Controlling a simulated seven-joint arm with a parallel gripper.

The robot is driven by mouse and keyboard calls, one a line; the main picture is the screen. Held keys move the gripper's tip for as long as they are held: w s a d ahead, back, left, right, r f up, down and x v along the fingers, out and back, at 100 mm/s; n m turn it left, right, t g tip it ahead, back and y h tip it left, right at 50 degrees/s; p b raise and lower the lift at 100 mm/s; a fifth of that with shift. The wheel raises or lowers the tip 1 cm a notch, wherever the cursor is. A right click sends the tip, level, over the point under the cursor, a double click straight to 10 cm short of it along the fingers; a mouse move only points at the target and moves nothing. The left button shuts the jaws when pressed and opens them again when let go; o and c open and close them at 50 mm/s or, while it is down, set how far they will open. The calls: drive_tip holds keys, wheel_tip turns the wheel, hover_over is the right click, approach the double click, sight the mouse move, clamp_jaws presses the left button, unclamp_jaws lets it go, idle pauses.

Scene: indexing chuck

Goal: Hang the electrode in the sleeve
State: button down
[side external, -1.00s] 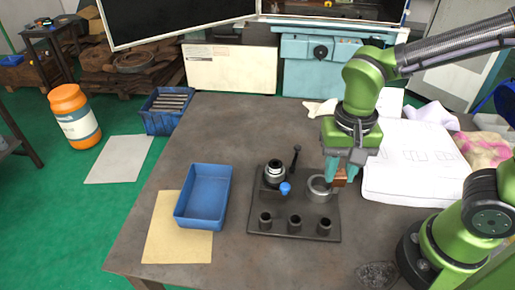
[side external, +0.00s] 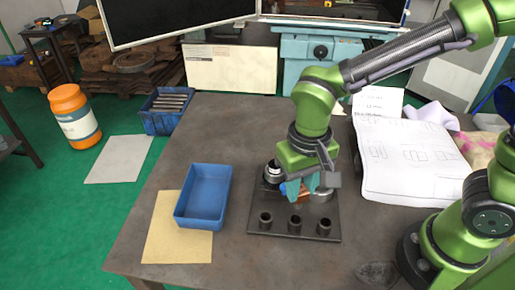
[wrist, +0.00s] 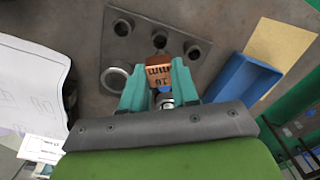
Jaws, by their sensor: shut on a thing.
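My gripper (side external: 308,189) is shut on a copper-coloured electrode block (side external: 305,198), held above the dark base plate (side external: 309,235). Three dark upright sleeves stand in a row along the plate's front edge: left (side external: 265,219), middle (side external: 294,223) and right (side external: 324,226). The chuck (side external: 272,172) with its blue knob (side external: 283,188) is partly hidden behind my gripper. A pale metal ring (wrist: 114,79) lies beside the block in the wrist view. The block's underside is hidden.
A blue tray (side external: 200,219) stands on a tan sheet (side external: 165,248) left of the plate. White drawing papers (side external: 410,160) cover the table's right side. A blue crate (side external: 160,122) of rods stands beyond the table's left edge. The table front is clear.

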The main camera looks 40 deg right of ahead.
sight(298, 206)
drive_tip(key=shift+f, duration=2)
drive_tip(key=shift+f, duration=1.75)
drive_tip(key=c, duration=0.8)
unclamp_jaws()
wheel_tip(298, 206, up, 17)
drive_tip(key=shift+f, duration=0.1)
